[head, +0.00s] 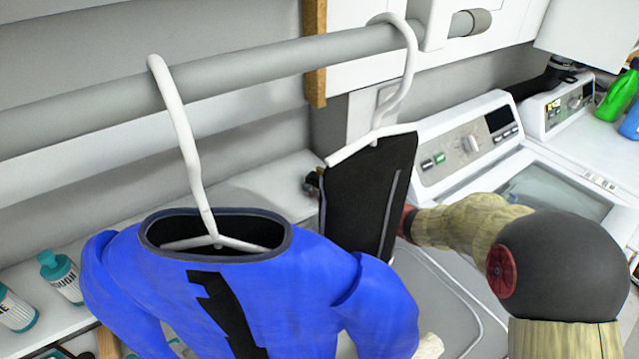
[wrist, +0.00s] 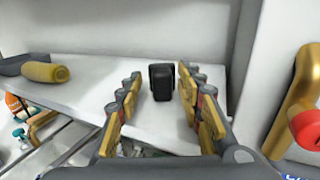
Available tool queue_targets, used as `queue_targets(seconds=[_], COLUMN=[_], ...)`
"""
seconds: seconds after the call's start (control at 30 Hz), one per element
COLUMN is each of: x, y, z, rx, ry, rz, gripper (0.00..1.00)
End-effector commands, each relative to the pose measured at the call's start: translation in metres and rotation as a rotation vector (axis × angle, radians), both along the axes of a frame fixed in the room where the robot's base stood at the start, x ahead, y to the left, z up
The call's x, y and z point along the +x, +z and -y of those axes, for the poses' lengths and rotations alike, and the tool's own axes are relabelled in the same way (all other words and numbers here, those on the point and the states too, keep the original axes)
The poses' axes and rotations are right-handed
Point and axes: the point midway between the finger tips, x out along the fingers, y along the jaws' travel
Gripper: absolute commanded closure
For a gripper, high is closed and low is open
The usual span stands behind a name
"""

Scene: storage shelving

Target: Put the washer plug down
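A small black block, which I take for the washer plug (wrist: 161,82), stands on the white shelf in the wrist view. My gripper (wrist: 159,77) has its two yellow-padded fingers apart, one on each side of the block near the tips. A gap shows between the left finger and the block, and a narrower one on the right. In the head view my gripper is mostly hidden behind a hanging black garment (head: 368,195). A small dark bit shows at that garment's left edge by the shelf; I cannot tell whether it is gripper or plug.
A blue shirt (head: 250,290) hangs from the grey rail (head: 270,63) in front. A washer (head: 470,140) stands at the right. Bottles (head: 60,275) are at lower left. A rolled yellow item (wrist: 46,72) lies on the shelf's left, with free shelf between it and my gripper.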

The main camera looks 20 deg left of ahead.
Motion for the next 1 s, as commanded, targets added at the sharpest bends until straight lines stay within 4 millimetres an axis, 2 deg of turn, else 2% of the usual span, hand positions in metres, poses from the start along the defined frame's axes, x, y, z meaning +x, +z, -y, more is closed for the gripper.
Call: queue_targets(seconds=[0.03,0.17,0.33,0.7,0.83,1.0], x=[0.000,0.000,0.001,-0.022,-0.029,-0.035], y=[-0.008,-0.008,0.009,0.010,0.010,0.010], z=[0.001,0.001,0.002,0.075,0.096,0.111], rx=[-0.007,-0.006,-0.006,-0.003,-0.003,-0.002], ry=[-0.005,-0.005,-0.005,-0.008,-0.006,-0.004], rz=[-0.012,-0.013,-0.011,-0.007,-0.005,-0.004], gripper=[0.55,0.55,0.55,0.55,0.55,0.55])
